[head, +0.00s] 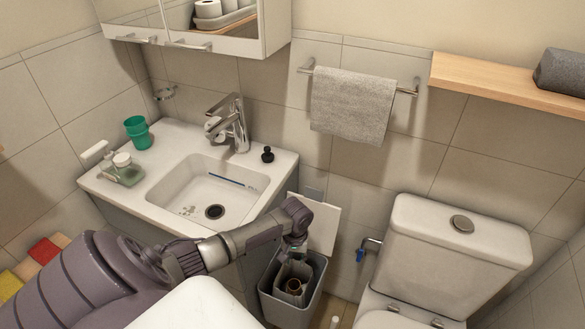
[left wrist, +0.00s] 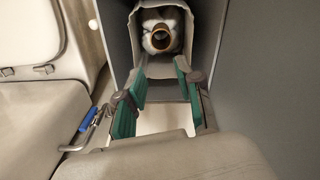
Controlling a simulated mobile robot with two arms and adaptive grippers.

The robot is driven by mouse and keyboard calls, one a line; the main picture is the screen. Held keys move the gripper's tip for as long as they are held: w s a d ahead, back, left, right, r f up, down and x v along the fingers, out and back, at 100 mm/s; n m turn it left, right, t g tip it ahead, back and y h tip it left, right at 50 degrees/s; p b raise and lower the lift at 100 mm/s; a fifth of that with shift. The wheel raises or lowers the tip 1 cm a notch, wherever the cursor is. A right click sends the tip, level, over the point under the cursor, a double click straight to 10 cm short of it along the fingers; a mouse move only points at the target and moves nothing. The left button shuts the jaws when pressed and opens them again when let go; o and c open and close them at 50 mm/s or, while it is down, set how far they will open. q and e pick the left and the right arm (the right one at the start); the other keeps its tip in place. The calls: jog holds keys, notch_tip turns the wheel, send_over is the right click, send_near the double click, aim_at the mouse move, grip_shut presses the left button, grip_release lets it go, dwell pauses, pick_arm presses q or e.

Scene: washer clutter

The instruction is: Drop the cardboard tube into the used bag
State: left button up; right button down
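The cardboard tube (head: 293,286) shows as a brown ring inside a pale bag (head: 283,272) in the grey bin (head: 268,292) between the sink and the toilet. In the left wrist view the tube (left wrist: 161,38) has its open end toward the camera, with the bag (left wrist: 152,70) around it. My left gripper (head: 295,247) is just above the bin. The tube's lower part is hidden. My right gripper is not in view.
A white panel (head: 320,228) stands upright behind the bin. The sink counter (head: 262,165) is on the left and the toilet (head: 452,250) on the right. A blue-handled valve (head: 361,254) sticks out from the wall between bin and toilet.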

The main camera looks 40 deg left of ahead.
pick_arm(q)
notch_tip(320, 180, up, 11)
jog(key=shift+r, duration=0.2)
dwell(0.5)
